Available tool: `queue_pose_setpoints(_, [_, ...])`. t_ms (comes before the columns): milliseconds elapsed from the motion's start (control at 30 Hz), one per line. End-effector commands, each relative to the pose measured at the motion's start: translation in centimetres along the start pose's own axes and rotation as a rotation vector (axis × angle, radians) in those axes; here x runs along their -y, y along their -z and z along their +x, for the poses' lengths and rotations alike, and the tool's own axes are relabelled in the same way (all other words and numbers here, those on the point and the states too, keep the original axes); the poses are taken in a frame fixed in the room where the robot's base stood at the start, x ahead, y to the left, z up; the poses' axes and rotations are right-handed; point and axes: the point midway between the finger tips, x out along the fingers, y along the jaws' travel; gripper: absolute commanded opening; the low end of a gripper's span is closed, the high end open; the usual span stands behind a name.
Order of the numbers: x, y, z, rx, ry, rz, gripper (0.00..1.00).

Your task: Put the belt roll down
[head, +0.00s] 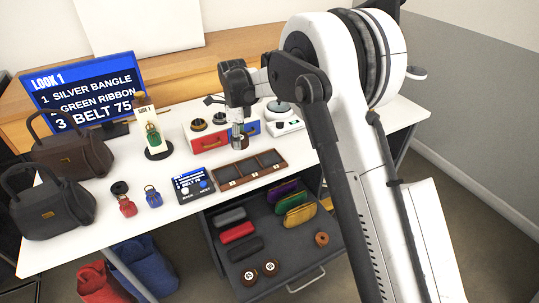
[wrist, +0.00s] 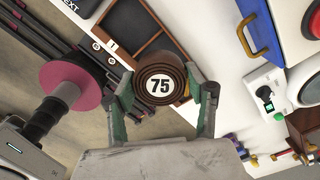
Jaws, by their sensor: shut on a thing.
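My gripper (head: 239,132) is shut on the belt roll (wrist: 160,84), a dark brown coil with a white label reading 75. In the wrist view the roll sits between the two green-tipped fingers, label facing the camera. In the head view the roll (head: 242,142) hangs behind the brown three-compartment tray (head: 226,186), near the red and blue boxes. The tray also shows in the wrist view (wrist: 185,13), partly covered by the roll. Its compartments look empty in the head view. I cannot tell how high the roll is above the table.
A red box (head: 206,140) and a white scale (head: 284,124) stand behind the tray. A small screen panel (head: 190,184) is left of it. The open drawer (head: 285,252) below holds cases and other rolls. A sign (head: 85,92) lists BELT 75. Bags stand at left.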

Motion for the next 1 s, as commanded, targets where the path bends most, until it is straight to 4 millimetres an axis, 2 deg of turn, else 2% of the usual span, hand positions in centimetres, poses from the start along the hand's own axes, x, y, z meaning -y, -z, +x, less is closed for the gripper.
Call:
queue_pose_setpoints(67, [0.1,-0.3,-0.1,0.0,0.0,0.023,0.2])
queue_pose_setpoints(167, [0.5,0.4,0.6,0.0,0.0,0.035,0.2])
queue_pose_setpoints(500, [3.0,6.5,4.5,0.0,0.0,0.037,0.2])
queue_pose_setpoints(700, [4.2,9.3,6.3,0.0,0.0,0.034,0.2])
queue_pose_setpoints(1000, [4.5,10.1,7.9,0.0,0.0,0.032,0.2])
